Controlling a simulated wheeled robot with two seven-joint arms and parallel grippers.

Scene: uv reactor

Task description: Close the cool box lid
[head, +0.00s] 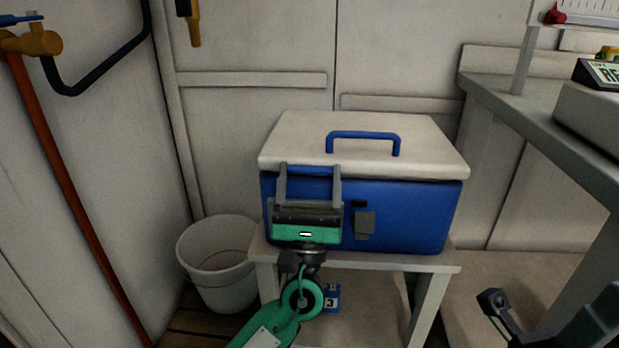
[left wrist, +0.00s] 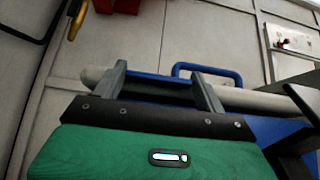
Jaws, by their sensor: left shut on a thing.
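The cool box has a blue body (head: 410,215) and a white lid (head: 290,135) with a blue carrying handle (head: 363,134) on top. It stands on a small pale bench. The lid lies almost flat over the body, with a thin dark line under its front edge; I cannot tell whether it is fully seated. My left gripper (head: 309,172) is at the front left of the lid, its fingers on both ends of a blue front grip (head: 310,170). The grip also shows between the fingers in the left wrist view (left wrist: 160,77). Dark parts of my right gripper (head: 495,302) show at the lower right, partly cut off.
A white bucket (head: 218,262) stands left of the bench (head: 400,262). A grey counter (head: 560,140) with a device on it is at the right. A red pole (head: 65,195) leans at the left. White cabinet doors stand close behind the box.

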